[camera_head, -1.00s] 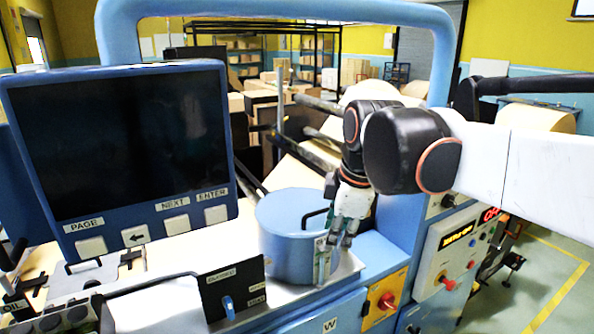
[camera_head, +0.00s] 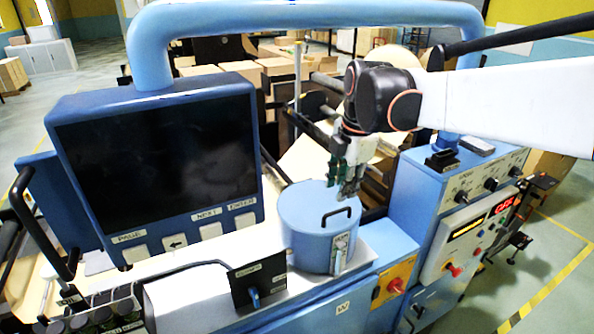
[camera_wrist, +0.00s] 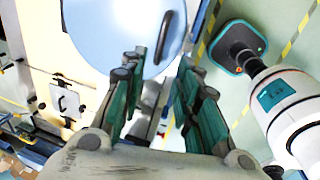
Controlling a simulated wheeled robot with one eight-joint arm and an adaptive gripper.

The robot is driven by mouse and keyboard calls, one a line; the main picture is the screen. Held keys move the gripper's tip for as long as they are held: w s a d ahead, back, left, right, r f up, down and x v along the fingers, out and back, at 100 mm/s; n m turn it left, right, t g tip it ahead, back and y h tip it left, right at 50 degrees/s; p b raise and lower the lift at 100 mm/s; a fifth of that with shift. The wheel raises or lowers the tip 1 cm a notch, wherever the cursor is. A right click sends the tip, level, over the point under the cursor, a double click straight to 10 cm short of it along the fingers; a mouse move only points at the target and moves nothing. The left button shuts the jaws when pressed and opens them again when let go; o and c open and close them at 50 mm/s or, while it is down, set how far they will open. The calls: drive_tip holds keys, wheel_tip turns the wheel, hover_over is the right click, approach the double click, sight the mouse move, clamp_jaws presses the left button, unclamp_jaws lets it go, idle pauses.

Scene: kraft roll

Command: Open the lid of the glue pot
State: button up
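The glue pot (camera_head: 308,247) is a blue cylinder standing on the machine's white ledge. Its flat blue lid (camera_head: 300,205) lies on top, with a black bar handle (camera_head: 337,216) near the right side. My gripper (camera_head: 346,192) points down over the right rear part of the lid, just behind the handle in the head view. In the wrist view, the pale blue lid (camera_wrist: 110,30) fills the top, and the handle (camera_wrist: 163,37) shows beyond and between the spread green-padded fingers (camera_wrist: 160,80). The fingers are apart with nothing held; I cannot tell the exact gap to the handle.
A large dark screen (camera_head: 160,160) stands left of the pot. A small black switch box (camera_head: 257,283) is in front of it. A control panel (camera_head: 465,240) with knobs and a red button is at the right. A blue tube frame (camera_head: 300,17) arches behind.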

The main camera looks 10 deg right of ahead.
sight(335, 213)
drive_tip(key=f, duration=0.2)
drive_tip(key=w+f, duration=0.1)
drive_tip(key=f, duration=0.5)
drive_tip(key=shift+w+a+p, duration=0.25)
drive_tip(key=shift+p, duration=0.15)
clamp_jaws()
